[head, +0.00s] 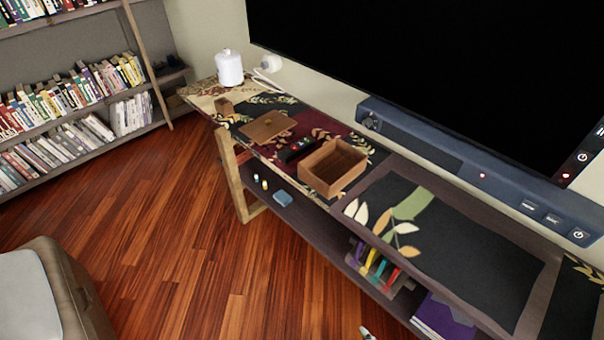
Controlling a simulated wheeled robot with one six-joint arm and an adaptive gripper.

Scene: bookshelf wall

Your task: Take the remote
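A small dark object with red marks, which looks like the remote (297,149), lies on the patterned top of the long console table (357,218). It lies just left of an open brown wooden box (334,185) and right of a flat brown lid-like board (267,126). It appears to be outside the box, close to its left wall. The remote is small in view, so its buttons are not clear. My gripper is not recognisable in the head view.
A large black screen (430,70) and a soundbar (440,150) are behind the table. A white lidded jar (229,68) stands at its far end. Bookshelves (75,100) are at left, a padded seat (50,290) at lower left. The wooden floor (180,220) between is clear.

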